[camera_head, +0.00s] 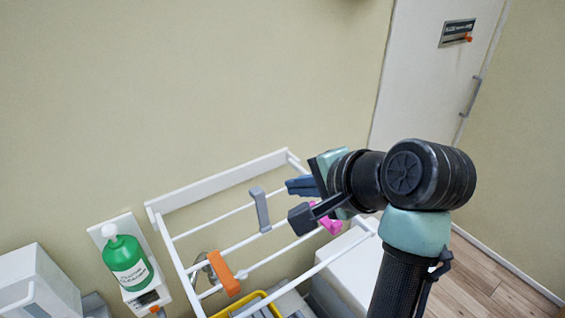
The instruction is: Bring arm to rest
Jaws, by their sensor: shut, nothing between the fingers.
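My gripper (297,203) is above the right part of a white wall rack, pointing left. It is shut and holds nothing. My arm (405,235) rises from the bottom of the picture and bends left at a black joint. Part of the gripper is hidden behind its own wrist.
The white rack (215,207) carries a grey hanger (261,209), an orange item (224,274) and a pink item (331,224). A green bottle (124,256) stands at left beside a white box (38,285). A white door (425,85) is at back right. The wall above is clear.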

